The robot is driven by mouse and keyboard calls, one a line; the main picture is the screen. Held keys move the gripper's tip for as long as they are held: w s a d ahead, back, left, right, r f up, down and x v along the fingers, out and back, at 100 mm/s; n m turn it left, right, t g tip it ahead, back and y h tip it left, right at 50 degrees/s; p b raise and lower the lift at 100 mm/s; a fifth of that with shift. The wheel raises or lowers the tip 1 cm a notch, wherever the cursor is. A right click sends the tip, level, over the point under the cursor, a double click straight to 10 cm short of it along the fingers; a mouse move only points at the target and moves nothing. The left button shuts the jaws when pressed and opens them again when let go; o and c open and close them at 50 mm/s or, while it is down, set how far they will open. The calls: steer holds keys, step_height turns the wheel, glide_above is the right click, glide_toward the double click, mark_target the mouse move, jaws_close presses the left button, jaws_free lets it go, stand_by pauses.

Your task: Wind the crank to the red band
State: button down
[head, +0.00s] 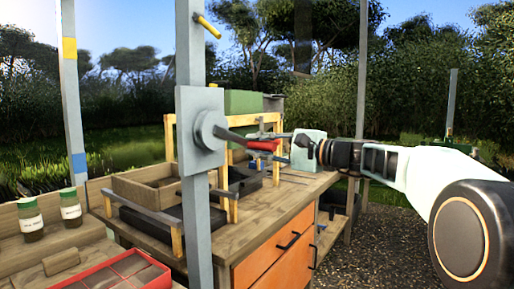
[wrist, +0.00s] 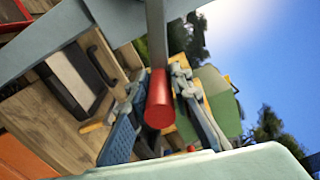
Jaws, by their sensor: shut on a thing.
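The crank has a grey plate and round hub (head: 209,131) on an upright post. Its grey arm (head: 234,136) points right and slightly down to a red handle (head: 262,145). My gripper (head: 272,142) reaches in from the right and is shut on the red handle. In the wrist view the handle (wrist: 160,100) sits between the two fingers of my gripper (wrist: 157,88), end towards the camera, with the crank arm (wrist: 157,38) behind it. A thin post at the left carries a yellow band (head: 69,50) and a blue band (head: 78,163). I cannot make out a red band.
A yellow peg (head: 208,26) sticks out high on the crank post. Behind the crank stands a wooden bench (head: 262,222) with orange drawers (head: 275,252) and a wooden tray (head: 150,194). Two green-lidded jars (head: 71,210) and a red divided box (head: 80,281) are at lower left.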

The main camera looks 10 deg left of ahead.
mark_target(279, 147)
steer(key=shift+w+d+r, duration=0.1)
steer(key=shift+r, duration=0.05)
steer(key=c, duration=1.8)
jaws_free()
steer(key=shift+o, duration=0.2)
steer(key=v, duration=1.2)
